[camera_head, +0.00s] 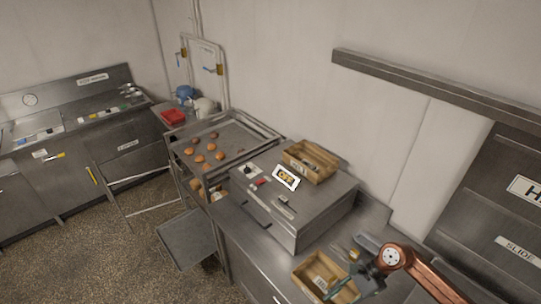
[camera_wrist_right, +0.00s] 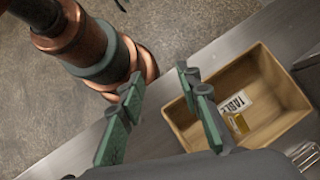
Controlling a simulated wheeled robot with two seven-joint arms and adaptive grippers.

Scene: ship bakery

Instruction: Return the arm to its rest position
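My right arm comes in from the lower right in the head view, copper with grey joints. Its gripper (camera_head: 345,283) hangs over the right side of a wooden box on the steel counter. In the right wrist view the two green fingers of this gripper (camera_wrist_right: 160,78) stand well apart with nothing between them. The wooden box (camera_wrist_right: 180,118) lies below and to the right of the fingers. It holds a white label card and a small yellowish item. My left gripper is not in view.
A steel machine (camera_head: 310,222) with an OFF sign and another wooden box (camera_head: 312,155) stands behind the counter box. Further left are a rack tray (camera_head: 240,148) with several buns and a low grey shelf (camera_head: 187,240). A wall shelf (camera_head: 430,85) runs above. Open floor lies left.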

